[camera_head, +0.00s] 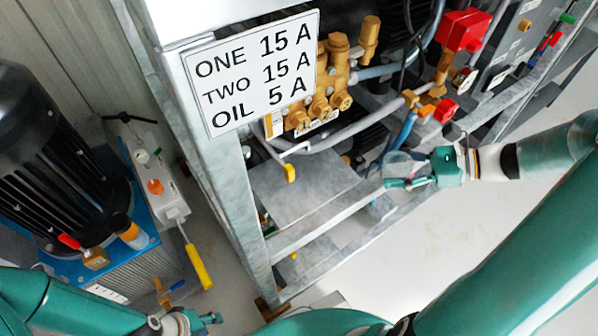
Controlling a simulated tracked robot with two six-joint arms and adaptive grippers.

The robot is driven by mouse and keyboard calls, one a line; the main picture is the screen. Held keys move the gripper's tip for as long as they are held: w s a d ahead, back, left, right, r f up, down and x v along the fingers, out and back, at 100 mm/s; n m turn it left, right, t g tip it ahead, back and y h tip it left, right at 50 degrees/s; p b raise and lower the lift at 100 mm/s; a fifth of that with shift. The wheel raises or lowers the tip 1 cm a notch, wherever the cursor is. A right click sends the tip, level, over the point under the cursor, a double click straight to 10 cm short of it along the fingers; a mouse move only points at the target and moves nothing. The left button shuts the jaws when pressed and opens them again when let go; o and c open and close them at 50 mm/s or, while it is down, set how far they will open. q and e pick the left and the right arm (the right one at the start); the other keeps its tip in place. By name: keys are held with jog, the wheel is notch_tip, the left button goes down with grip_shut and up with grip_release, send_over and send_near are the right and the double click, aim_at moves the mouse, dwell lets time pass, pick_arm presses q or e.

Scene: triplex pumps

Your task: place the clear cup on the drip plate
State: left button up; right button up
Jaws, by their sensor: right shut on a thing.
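The clear cup (400,160) is held in my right gripper (408,170), which is shut on it. The cup is see-through and its outline is hard to make out. A flat grey metal plate (300,190), which looks like the drip plate, lies in the lower frame below the brass pump. The cup is to the right of this plate, near the frame's grey side rail, and I cannot tell its height above it. My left gripper (208,320) is at the bottom edge, partly cut off, and I cannot see whether its fingers are apart.
The brass pump (325,85) with hoses and red-handled valves sits above the plate. A black motor (60,160) is at far left.

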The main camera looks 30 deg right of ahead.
jog(key=b, duration=0.5)
send_over(309, 176)
jog(key=shift+s, duration=0.1)
notch_tip(309, 176, down, 4)
jog(key=shift+r+b, duration=0.2)
jog(key=shift+b, duration=0.85)
jog(key=shift+r, duration=0.1)
jog(key=o, duration=0.6)
jog(key=shift+f, duration=0.2)
jog(key=shift+c, duration=0.2)
jog(key=o, duration=0.5)
jog(key=shift+c, duration=0.2)
jog(key=shift+r, duration=0.15)
